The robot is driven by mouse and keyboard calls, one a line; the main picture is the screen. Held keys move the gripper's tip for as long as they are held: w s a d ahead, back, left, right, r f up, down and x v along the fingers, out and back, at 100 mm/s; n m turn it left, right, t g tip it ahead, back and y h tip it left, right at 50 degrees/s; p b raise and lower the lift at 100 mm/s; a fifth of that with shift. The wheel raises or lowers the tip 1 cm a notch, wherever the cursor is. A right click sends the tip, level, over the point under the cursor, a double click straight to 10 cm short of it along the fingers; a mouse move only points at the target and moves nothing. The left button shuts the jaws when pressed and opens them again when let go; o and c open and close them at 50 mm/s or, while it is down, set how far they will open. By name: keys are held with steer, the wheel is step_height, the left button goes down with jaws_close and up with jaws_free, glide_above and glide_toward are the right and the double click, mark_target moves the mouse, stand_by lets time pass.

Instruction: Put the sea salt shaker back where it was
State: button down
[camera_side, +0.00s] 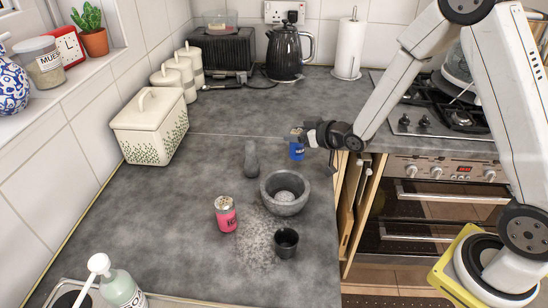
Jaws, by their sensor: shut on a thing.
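A small blue shaker (297,152) with a pale top is at my gripper (302,137), near the right edge of the grey counter. I take it to be the sea salt shaker, but its label is too small to read. My gripper reaches in from the right and is shut on the shaker, hiding part of its top. The shaker looks upright. I cannot tell whether its base touches the counter.
A stone mortar (285,193), a pestle (251,158), a pink shaker (226,214) and a black cup (286,243) stand nearby. Pale grains (256,238) lie scattered between them. A kettle (287,54) and paper roll (350,48) stand behind. The counter's left-middle is clear.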

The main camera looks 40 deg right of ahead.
mark_target(297, 145)
steer(key=shift+f, duration=1.75)
steer(key=shift+f, duration=0.1)
jaws_free()
steer(key=shift+v, duration=3.85)
